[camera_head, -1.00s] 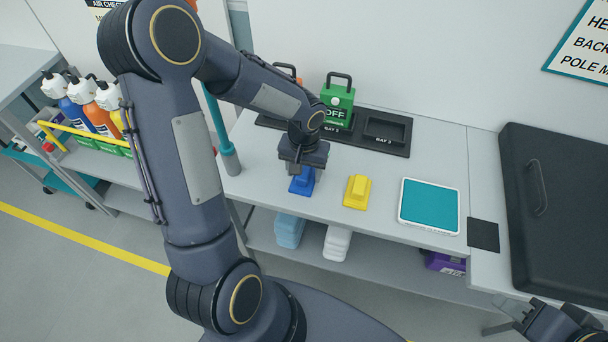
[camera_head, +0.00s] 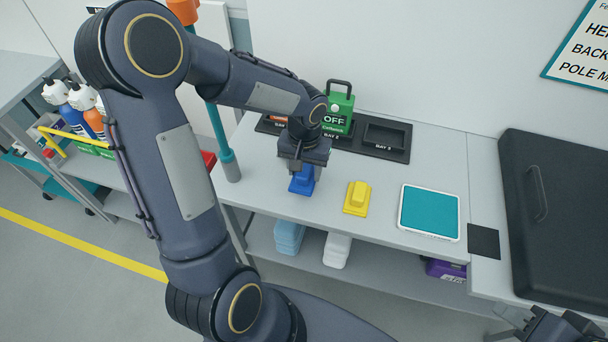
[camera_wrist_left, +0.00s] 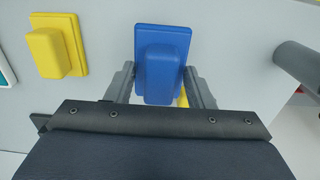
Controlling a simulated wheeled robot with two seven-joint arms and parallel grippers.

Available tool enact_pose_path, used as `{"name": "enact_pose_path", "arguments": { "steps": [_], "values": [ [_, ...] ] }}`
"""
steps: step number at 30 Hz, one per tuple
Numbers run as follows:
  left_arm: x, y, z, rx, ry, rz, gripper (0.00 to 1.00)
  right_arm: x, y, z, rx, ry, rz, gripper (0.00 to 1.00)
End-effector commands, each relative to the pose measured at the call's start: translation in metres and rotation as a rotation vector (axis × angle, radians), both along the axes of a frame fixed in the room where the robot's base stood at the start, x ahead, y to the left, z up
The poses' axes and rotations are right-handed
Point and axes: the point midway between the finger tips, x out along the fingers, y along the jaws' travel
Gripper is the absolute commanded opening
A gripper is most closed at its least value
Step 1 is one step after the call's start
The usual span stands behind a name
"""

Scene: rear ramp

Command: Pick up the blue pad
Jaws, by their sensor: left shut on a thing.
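The blue pad (camera_head: 301,181) is a small block with a raised grip on a flat base, at the left part of the bench. My left gripper (camera_head: 302,167) comes down on it from above. In the left wrist view, its two fingers (camera_wrist_left: 161,88) are on either side of the raised part of the blue pad (camera_wrist_left: 160,55), shut on it. The pad is at or just above the bench top; the gap is hard to judge. My right gripper (camera_head: 548,328) is at the bottom right corner, partly cut off, with its fingers unclear.
A yellow pad (camera_head: 357,197) lies to the right; it also shows in the left wrist view (camera_wrist_left: 55,48). A teal-topped tablet (camera_head: 429,212) lies further right. A teal post (camera_head: 222,130) stands left. A black tray (camera_head: 398,152) and green box (camera_head: 338,113) are behind.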

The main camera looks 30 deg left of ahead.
Motion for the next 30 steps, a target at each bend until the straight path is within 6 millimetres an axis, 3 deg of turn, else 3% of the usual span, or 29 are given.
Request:
{"name": "enact_pose_path", "arguments": {
  "steps": [8,12,18,30],
  "values": [
    [-0.015,-0.051,0.058,-0.002,-0.008,-0.01,0.26,0.0,0.0,-0.012,0.0,0.0,0.0,0.34],
    [-0.026,-0.086,0.071,-0.002,-0.004,-0.012,0.26,0.0,0.0,-0.021,0.0,0.0,0.0,0.34],
    [-0.037,-0.118,0.087,-0.001,-0.001,-0.007,0.26,0.0,0.0,-0.026,0.0,0.0,0.0,0.34],
    [-0.042,-0.133,0.095,0.0,0.001,-0.004,0.26,0.0,0.0,-0.028,0.0,0.0,0.0,0.34]
  ]
}}
